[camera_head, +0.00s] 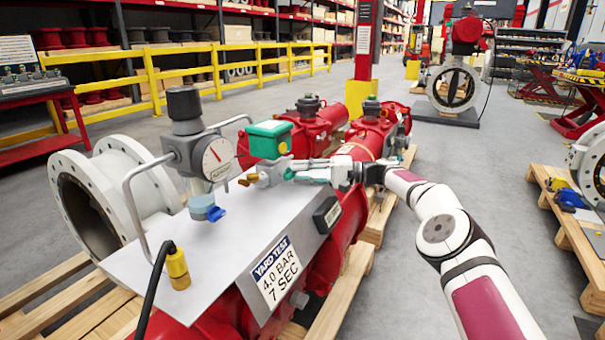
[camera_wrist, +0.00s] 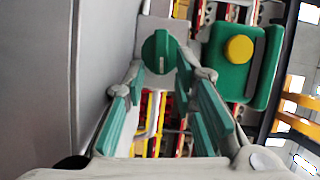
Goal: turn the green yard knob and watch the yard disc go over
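The green knob (camera_wrist: 159,52) is round with a raised grip bar on a grey mount. In the wrist view it lies at the fingertips of my gripper (camera_wrist: 160,75), between the two teal-padded fingers. The fingers stand apart; I cannot tell whether they touch the knob. In the head view my gripper (camera_head: 296,171) reaches in from the right beside the green box (camera_head: 268,138), and its fingers partly hide the knob. A round yellow disc (camera_wrist: 239,49) sits on the green box in the wrist view. I cannot tell whether this is the yard disc.
A pressure gauge (camera_head: 217,158) with a blue tap (camera_head: 207,210) stands on the grey plate (camera_head: 205,248). A metal handle, a yellow plug (camera_head: 178,268) and a sign reading "YARD TEST 4.0 BAR 7 SEC" (camera_head: 277,271) are nearby. Red valve bodies (camera_head: 318,130) lie behind.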

